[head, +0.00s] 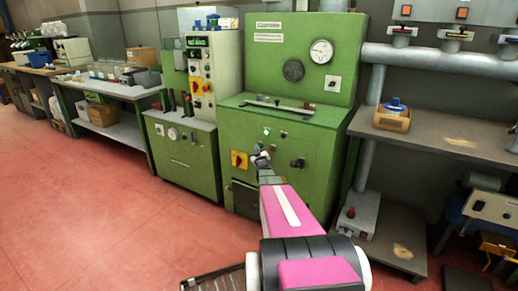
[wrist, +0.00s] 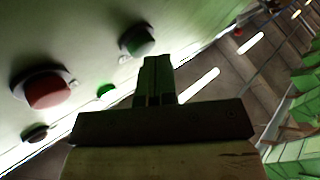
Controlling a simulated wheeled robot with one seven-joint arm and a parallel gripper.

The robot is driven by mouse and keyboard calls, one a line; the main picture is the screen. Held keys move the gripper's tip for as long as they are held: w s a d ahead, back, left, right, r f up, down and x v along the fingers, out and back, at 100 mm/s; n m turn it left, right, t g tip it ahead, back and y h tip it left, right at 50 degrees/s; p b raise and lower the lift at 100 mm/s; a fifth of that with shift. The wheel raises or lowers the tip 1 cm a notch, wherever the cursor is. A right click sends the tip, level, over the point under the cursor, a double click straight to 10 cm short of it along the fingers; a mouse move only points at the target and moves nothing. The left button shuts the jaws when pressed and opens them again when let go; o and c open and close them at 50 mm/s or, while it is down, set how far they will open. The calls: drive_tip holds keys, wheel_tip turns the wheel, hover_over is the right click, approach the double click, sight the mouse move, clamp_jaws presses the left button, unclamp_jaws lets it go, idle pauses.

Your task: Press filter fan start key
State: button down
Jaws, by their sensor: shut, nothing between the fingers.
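The green machine (head: 285,70) stands in the middle of the head view, and my arm reaches to its lower front panel. My gripper (head: 261,153) is shut and empty close to that panel. In the wrist view my gripper (wrist: 157,62) has its fingertips just below and right of a round green key (wrist: 138,40); I cannot tell whether they touch. A larger red key (wrist: 46,90) and a small green lamp or key (wrist: 106,91) sit to the left. No label is readable, so I cannot tell which is the filter fan start key.
A yellow switch plate (head: 239,160) with a red knob and a black knob (head: 297,163) flank my gripper on the panel. A metal bar (head: 276,106) crosses the ledge above. A grey shelf (head: 440,140) stands at the right. The red floor (head: 100,220) at the left is clear.

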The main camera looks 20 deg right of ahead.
drive_tip(key=shift+s+a, duration=0.4)
drive_tip(key=shift+a, duration=0.15)
drive_tip(key=s+a, duration=0.1)
drive_tip(key=a, duration=0.1)
drive_tip(key=s+a, duration=0.2)
idle(0.6)
idle(0.5)
drive_tip(key=s+a+f+m+g+y, duration=0.1)
drive_tip(key=s+a+f+m+g, duration=0.1)
drive_tip(key=s+a+f+g, duration=0.45)
drive_tip(key=s+a+m+g+y, duration=0.1)
drive_tip(key=s+a+g, duration=0.6)
drive_tip(key=s, duration=0.6)
drive_tip(key=s+a+g+y, duration=0.1)
drive_tip(key=s+a+g, duration=0.6)
drive_tip(key=s, duration=0.6)
drive_tip(key=shift+a+f+m+g, duration=0.3)
drive_tip(key=shift+a+m+g, duration=0.1)
drive_tip(key=shift+a, duration=0.35)
